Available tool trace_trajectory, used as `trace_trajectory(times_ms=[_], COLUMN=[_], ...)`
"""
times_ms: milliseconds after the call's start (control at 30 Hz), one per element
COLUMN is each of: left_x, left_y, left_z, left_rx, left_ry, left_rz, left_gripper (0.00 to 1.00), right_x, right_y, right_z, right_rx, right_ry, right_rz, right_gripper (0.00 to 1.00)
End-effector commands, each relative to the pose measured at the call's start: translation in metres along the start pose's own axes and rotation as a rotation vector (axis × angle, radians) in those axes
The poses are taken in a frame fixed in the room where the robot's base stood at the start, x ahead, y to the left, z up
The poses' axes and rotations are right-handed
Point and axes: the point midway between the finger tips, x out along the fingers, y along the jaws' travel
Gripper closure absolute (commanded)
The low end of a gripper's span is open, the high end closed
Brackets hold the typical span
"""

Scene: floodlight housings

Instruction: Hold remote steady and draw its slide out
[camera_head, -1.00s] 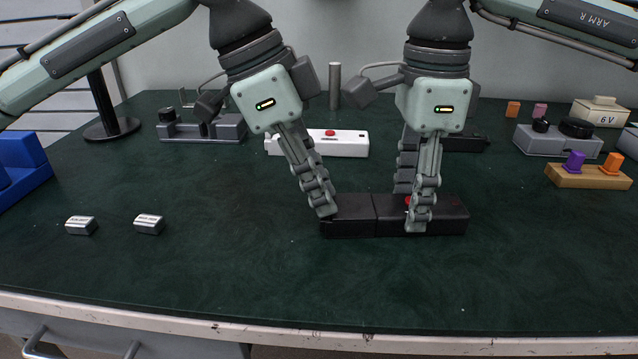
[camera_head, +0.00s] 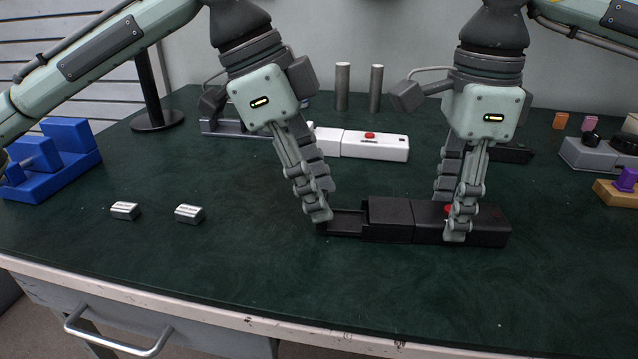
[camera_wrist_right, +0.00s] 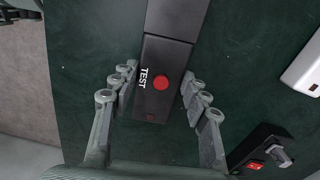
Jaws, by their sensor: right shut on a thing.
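The black remote (camera_head: 390,217) lies flat on the table, its red button beside my right gripper. In the right wrist view its body (camera_wrist_right: 155,100) shows a red button and the word TEST. My right gripper (camera_head: 455,215) is shut on the remote's body, one finger on each long side. The slide (camera_head: 347,222) sticks out of the body's left end, and its open tray looks empty. My left gripper (camera_head: 322,205) has its fingertips at the slide's outer end; its fingers hide that end, so their grip is unclear.
Two silver batteries (camera_head: 125,211) (camera_head: 188,214) lie to the left on open table. A white remote (camera_head: 370,145) lies behind my grippers. A blue stand (camera_head: 60,160) is at the far left. A wooden block with a purple peg (camera_head: 618,193) is at the right. The front table is clear.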

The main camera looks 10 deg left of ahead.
Motion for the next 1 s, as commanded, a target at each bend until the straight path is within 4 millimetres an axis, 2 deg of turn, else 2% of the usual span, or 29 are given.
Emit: trace_trajectory(times_ms=[267, 367, 467, 800, 1000], left_x=[-0.001, -0.007, -0.021, -0.092, -0.116], left_y=[0.000, -0.001, -0.001, 0.000, 0.000], left_z=[0.000, 0.000, -0.001, -0.001, 0.000], left_rx=[0.000, -0.001, -0.001, 0.000, 0.000], left_ry=[0.000, 0.001, 0.002, 0.002, 0.001], left_rz=[0.000, -0.001, -0.002, -0.002, 0.000], left_gripper=[0.59, 0.59, 0.59, 0.59, 0.59], right_x=[0.001, 0.001, 0.001, 0.001, 0.001], right_y=[0.000, 0.000, 0.000, 0.000, 0.000], right_z=[-0.001, -0.001, -0.001, -0.001, -0.001], right_rx=[0.000, 0.000, 0.000, 0.000, 0.000], right_ry=[0.003, 0.003, 0.003, 0.002, 0.002], right_rz=[0.001, 0.001, 0.001, 0.001, 0.001], right_gripper=[0.87, 0.87, 0.87, 0.87, 0.87])
